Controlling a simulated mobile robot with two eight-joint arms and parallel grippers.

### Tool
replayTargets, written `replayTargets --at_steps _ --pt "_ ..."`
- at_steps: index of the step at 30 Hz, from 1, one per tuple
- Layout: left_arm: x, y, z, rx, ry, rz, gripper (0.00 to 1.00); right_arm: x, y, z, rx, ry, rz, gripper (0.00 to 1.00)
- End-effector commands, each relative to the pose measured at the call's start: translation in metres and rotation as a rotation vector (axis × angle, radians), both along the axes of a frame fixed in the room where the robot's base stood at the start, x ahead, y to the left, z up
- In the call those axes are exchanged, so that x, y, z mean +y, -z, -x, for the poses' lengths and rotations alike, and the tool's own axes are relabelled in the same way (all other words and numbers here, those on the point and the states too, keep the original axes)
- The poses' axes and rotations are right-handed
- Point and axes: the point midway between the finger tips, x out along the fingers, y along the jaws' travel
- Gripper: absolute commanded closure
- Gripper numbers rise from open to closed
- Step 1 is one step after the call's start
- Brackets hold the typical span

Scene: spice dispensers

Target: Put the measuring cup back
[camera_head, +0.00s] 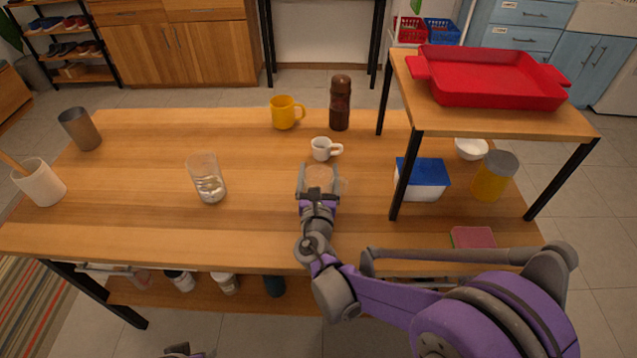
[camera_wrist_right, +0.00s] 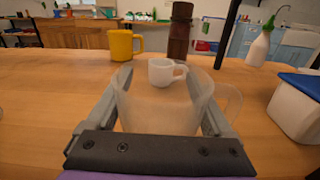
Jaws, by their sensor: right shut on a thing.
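My right gripper (camera_head: 318,172) is shut on a clear, frosted measuring cup (camera_wrist_right: 163,112). The fingers are on either side of its wall, and its handle points right in the wrist view. In the head view the cup is faint between the fingers, over the middle of the wooden table (camera_head: 130,215). I cannot tell whether its base touches the tabletop. A white mug (camera_head: 321,149) stands just beyond it. A small grey piece at the bottom edge of the head view may be my left gripper (camera_head: 184,351); its fingers are not clear.
A glass (camera_head: 207,178) with clear contents stands left of my right gripper. A yellow mug (camera_head: 284,112) and a brown bottle (camera_head: 340,103) stand behind. At right, a raised shelf holds a red tray (camera_head: 490,95), with a blue-lidded box (camera_head: 420,181) beneath. The tabletop's left middle is clear.

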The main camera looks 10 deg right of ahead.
Motion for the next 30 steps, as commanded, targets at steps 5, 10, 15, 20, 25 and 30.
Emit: replayTargets --at_steps 5,10,15,20,25,30 --pt "0.0 0.012 -0.001 0.004 0.0 0.0 0.5 0.0 0.028 0.0 0.001 0.0 0.001 0.81" --pt "0.0 0.011 -0.001 0.004 0.0 0.0 0.5 0.0 0.029 0.0 0.0 0.0 0.0 0.81" --pt "0.0 0.013 -0.001 0.005 0.0 0.0 0.5 0.0 0.031 0.0 0.0 0.0 0.0 0.81" --pt "0.0 0.014 -0.001 0.005 0.0 0.0 0.5 0.0 0.033 0.0 0.0 0.0 0.0 0.0" --pt "0.0 0.014 -0.001 0.005 0.0 0.0 0.5 0.0 0.032 0.0 0.0 0.0 0.0 0.0" --pt "0.0 0.01 0.0 0.003 0.0 0.0 0.5 0.001 0.028 0.003 0.0 -0.001 0.0 0.0"
